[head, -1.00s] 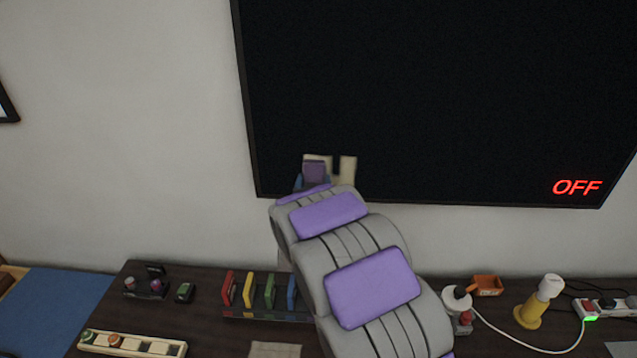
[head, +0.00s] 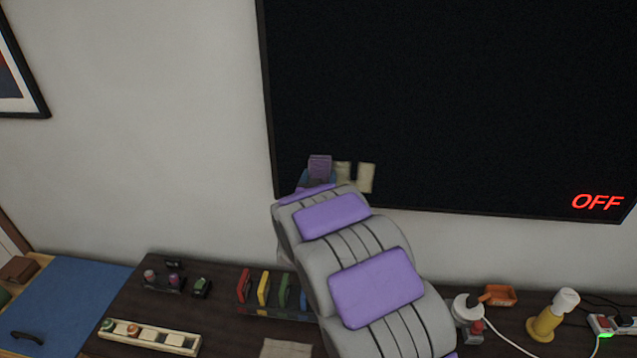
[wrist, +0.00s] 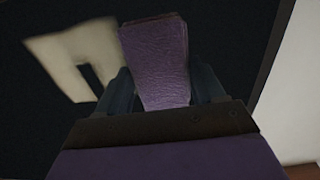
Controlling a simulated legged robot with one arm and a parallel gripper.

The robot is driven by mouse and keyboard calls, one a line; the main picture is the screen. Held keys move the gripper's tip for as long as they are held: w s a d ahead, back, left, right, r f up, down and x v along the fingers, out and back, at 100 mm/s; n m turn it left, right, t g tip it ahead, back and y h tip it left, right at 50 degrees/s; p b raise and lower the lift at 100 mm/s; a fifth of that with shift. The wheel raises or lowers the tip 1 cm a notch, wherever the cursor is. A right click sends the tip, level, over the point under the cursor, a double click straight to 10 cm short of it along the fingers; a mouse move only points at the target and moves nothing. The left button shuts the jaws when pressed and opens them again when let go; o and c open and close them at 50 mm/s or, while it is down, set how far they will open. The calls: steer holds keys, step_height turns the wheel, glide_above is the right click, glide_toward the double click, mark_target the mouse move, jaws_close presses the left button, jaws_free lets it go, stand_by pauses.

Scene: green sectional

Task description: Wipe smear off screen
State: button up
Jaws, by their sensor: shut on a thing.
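The black screen (head: 440,110) hangs on the wall, with red "OFF" lettering at its lower right. A cream smear (head: 367,178) lies near its lower left corner. It shows as two upright pale patches in the head view, and as a pale shape with a dark notch (wrist: 65,55) in the wrist view. My gripper (head: 318,180) is just left of the smear, in front of the screen. It is shut on a purple block (wrist: 155,60), also visible in the head view (head: 320,166). I cannot tell whether the block touches the screen. My arm may hide part of the smear.
A dark table below holds a rack of coloured slabs (head: 264,288), a cream tray (head: 150,338), an orange box (head: 500,295), a yellow-based lamp (head: 552,315) and a power strip (head: 612,325). A blue surface (head: 65,305) is at left.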

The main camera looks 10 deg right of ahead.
mark_target(372, 175)
steer(key=shift+s+d+b, duration=0.35)
steer(key=shift+d+b, duration=0.1)
steer(key=shift+d, duration=0.65)
steer(key=shift+s+d+b, duration=0.4)
steer(key=shift+d+b, duration=0.1)
steer(key=shift+d, duration=0.65)
steer(key=shift+s+d+b, duration=0.35)
steer(key=shift+d+b, duration=0.1)
steer(key=shift+d, duration=0.65)
steer(key=shift+s+d+b, duration=0.4)
steer(key=shift+d+b, duration=0.05)
steer(key=shift+d, duration=0.75)
steer(key=shift+s+d+b, duration=0.35)
steer(key=shift+d+b, duration=0.05)
steer(key=shift+d, duration=0.8)
steer(key=shift+s+d+b, duration=0.4)
steer(key=shift+d+b, duration=0.05)
steer(key=shift+d, duration=0.75)
steer(key=shift+a+r, duration=0.1)
steer(key=shift+w+a+p, duration=0.75)
steer(key=shift+a, duration=1.55)
steer(key=shift+w+a+p, duration=0.7)
steer(key=shift+a+p, duration=0.1)
steer(key=shift+a, duration=1.45)
steer(key=shift+w+a+p, duration=0.75)
steer(key=shift+a, duration=1.55)
steer(key=shift+s, duration=0.1)
steer(key=shift+b+v, duration=0.3)
steer(key=shift+v, duration=2.65)
